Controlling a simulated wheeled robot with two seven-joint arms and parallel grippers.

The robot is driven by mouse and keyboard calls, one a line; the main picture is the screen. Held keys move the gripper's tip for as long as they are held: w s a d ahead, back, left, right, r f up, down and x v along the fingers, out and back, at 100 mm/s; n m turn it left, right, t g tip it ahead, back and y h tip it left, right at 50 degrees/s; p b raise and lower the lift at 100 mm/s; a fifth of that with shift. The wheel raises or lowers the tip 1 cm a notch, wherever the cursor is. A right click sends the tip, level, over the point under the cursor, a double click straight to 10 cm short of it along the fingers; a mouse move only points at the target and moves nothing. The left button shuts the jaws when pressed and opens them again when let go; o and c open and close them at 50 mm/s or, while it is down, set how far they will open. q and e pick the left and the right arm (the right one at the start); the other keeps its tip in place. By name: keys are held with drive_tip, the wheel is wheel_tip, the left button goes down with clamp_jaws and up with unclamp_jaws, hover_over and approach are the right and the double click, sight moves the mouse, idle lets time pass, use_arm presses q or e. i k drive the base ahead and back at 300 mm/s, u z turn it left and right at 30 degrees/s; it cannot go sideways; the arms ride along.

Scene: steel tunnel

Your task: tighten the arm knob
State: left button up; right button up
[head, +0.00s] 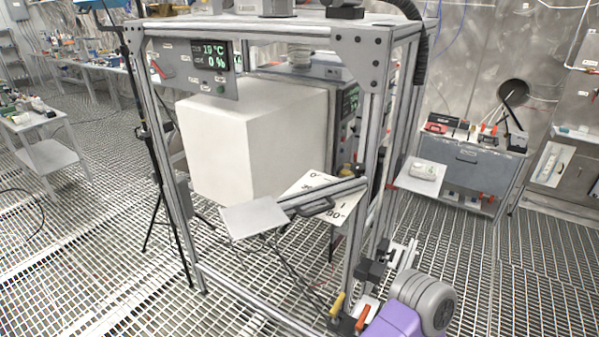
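A pivoting arm (325,193) with a black handle sticks out from the front right post of a metal frame. It carries a flat grey plate (254,218) at its left end. A white angle-scale plate (345,215) with black numbers lies behind and below it. A small dark and yellow part (350,170) sits near the arm's post end; I cannot tell whether it is the arm knob. Neither of my grippers can be made out. A purple and grey rounded part at the bottom right looks like my own arm.
The frame's post (362,110) and a large white box (255,140) fill the middle. Yellow and orange handles (337,305) stand low by the frame. A grey tool cabinet (465,165) stands at the right. The grated floor at the lower right is clear.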

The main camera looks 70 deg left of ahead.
sight(358, 168)
drive_tip(key=k, duration=0.55)
drive_tip(key=u, duration=0.8)
